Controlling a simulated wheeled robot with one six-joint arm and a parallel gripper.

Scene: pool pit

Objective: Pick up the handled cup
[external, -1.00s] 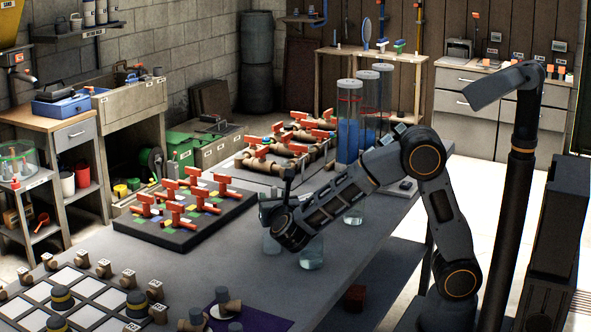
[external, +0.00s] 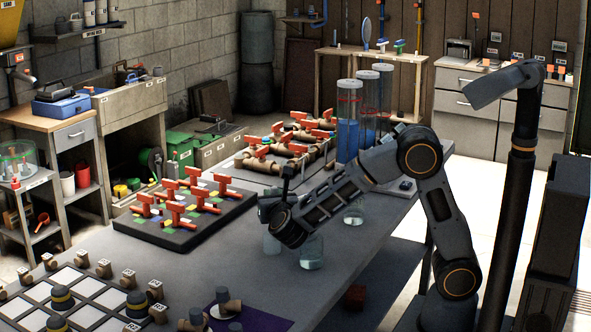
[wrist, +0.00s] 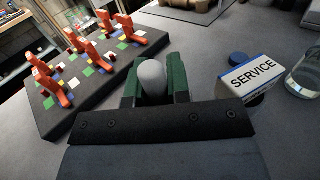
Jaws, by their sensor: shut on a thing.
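My gripper (wrist: 153,92) has its green fingers closed around a smooth grey rounded piece (wrist: 152,76) in the wrist view. Only the top of that piece shows, and I see no handle; it may be part of the handled cup, but I cannot tell. In the external view my arm's end hangs low over the grey table, and the fingers are hidden behind the wrist.
A clear jar (external: 312,253) stands close to the wrist's right; another (external: 353,214) is farther back. A dark board with red valves (external: 185,213) lies left.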

